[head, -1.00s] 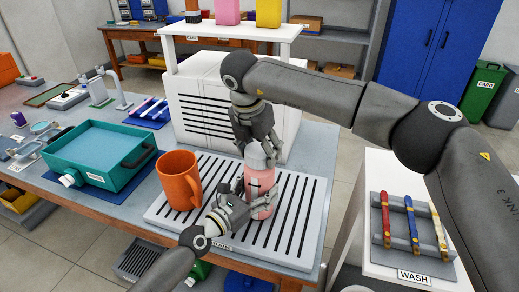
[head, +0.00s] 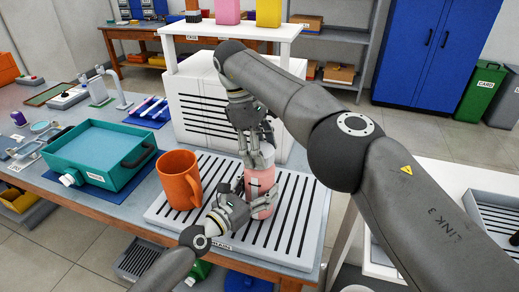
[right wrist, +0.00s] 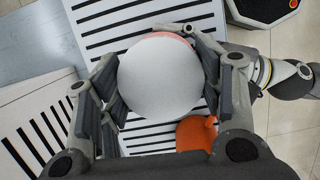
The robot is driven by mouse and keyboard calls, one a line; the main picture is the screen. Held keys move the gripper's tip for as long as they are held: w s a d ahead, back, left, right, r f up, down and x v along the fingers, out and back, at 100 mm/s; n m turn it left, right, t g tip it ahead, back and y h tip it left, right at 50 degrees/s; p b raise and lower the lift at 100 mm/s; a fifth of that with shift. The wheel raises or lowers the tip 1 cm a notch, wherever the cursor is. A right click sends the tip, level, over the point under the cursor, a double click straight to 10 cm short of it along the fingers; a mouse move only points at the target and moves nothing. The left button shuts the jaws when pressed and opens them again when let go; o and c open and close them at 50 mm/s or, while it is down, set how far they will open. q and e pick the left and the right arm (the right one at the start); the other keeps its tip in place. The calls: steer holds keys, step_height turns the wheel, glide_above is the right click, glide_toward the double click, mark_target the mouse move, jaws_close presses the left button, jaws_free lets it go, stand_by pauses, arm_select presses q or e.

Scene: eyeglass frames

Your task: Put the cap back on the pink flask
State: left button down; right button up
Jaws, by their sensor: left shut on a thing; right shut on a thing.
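The pink flask (head: 261,186) stands upright on the slatted white rack. My left gripper (head: 246,204) is shut on its lower body from the left. My right gripper (head: 259,158) comes down from above and is shut on the cap at the flask's top. The cap shows in the right wrist view as a round white disc (right wrist: 160,78) between the fingers, with a sliver of pink flask past its upper edge. In the head view the fingers hide most of the cap. I cannot tell whether it is fully seated.
An orange mug (head: 179,180) stands on the slatted rack (head: 292,236), left of the flask. A teal tray (head: 100,155) sits further left. A white louvred box (head: 200,105) stands behind. My right arm covers part of the white side table (head: 445,175).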

arm_select(q)
steer(key=shift+s+f, duration=0.1)
arm_select(e)
steer(key=shift+w+r, duration=0.1)
steer(key=o, duration=0.9)
steer(key=shift+o, duration=0.2)
